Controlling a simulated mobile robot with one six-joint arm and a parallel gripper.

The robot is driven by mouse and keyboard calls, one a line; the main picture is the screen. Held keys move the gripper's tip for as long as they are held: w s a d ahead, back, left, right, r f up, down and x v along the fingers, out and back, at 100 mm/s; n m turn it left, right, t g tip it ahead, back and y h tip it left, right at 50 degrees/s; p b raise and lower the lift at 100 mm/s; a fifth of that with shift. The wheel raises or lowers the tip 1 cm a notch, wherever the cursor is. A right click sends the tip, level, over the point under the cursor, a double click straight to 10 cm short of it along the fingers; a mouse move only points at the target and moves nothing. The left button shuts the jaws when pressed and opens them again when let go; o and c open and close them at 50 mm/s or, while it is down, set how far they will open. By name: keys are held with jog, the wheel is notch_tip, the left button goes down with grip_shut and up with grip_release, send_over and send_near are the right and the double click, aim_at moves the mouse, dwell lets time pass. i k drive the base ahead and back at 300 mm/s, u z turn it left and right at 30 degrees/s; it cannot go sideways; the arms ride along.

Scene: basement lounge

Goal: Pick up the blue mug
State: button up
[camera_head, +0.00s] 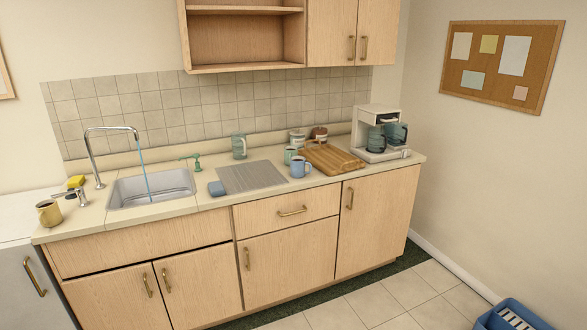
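The blue mug (298,168) stands upright on the counter, at the right edge of the grey drying mat and left of the wooden cutting board. Its handle points to the right. A green mug (290,155) stands just behind it. My gripper is not in view.
The counter (219,203) holds a sink (125,190) with water running, a yellow mug (49,213), a blue cloth or sponge (216,188), a mat (262,177), a cutting board (331,159) and a coffee maker (378,133). A blue crate (508,315) sits on the otherwise clear floor.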

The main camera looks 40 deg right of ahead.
aim_at(297, 163)
jog(key=z, duration=0.1)
jog(key=i, duration=0.9)
jog(key=u, duration=0.05)
